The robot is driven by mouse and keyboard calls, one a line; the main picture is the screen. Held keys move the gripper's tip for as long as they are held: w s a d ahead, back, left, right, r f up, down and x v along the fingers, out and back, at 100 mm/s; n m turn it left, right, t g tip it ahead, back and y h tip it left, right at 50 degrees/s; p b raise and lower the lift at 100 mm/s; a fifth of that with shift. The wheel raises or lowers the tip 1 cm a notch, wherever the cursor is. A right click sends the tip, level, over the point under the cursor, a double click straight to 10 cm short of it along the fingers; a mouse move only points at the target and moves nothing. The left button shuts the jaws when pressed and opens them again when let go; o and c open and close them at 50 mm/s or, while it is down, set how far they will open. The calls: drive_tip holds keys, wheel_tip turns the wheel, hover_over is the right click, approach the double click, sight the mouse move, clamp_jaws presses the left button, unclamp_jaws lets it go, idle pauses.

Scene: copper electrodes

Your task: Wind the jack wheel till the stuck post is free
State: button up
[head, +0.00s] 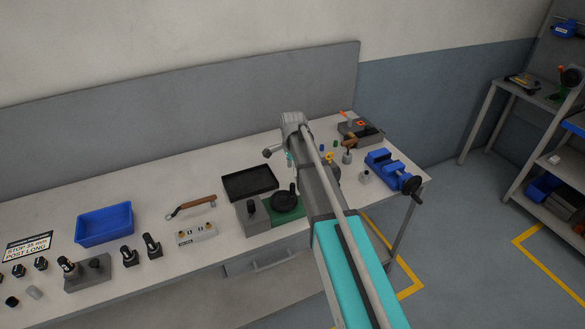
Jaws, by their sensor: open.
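The jack wheel is a black round handwheel (286,200) with an upright handle, on a green base (291,215) near the middle of the bench. Just left of it a dark grey block (253,219) carries a short dark post (251,205); how tightly the post sits cannot be told. My arm comes in from the lower right and passes just right of the wheel. At its far end my gripper (268,153) is small and partly hidden, above and behind the wheel. It is open, apart from the wheel, with nothing seen in it.
A black tray (250,182) lies behind the wheel. A wooden-handled tool (191,207) and a pale block with terminals (196,234) are to the left, then a blue bin (104,224) and several dark posts. A blue vise (391,170) stands at the right end.

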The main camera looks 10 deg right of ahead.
sight(293, 184)
drive_tip(key=shift+f+b, duration=4.25)
drive_tip(key=shift+f, duration=0.15)
drive_tip(key=shift+f+b, duration=0.3)
drive_tip(key=shift+f, duration=0.05)
clamp_jaws()
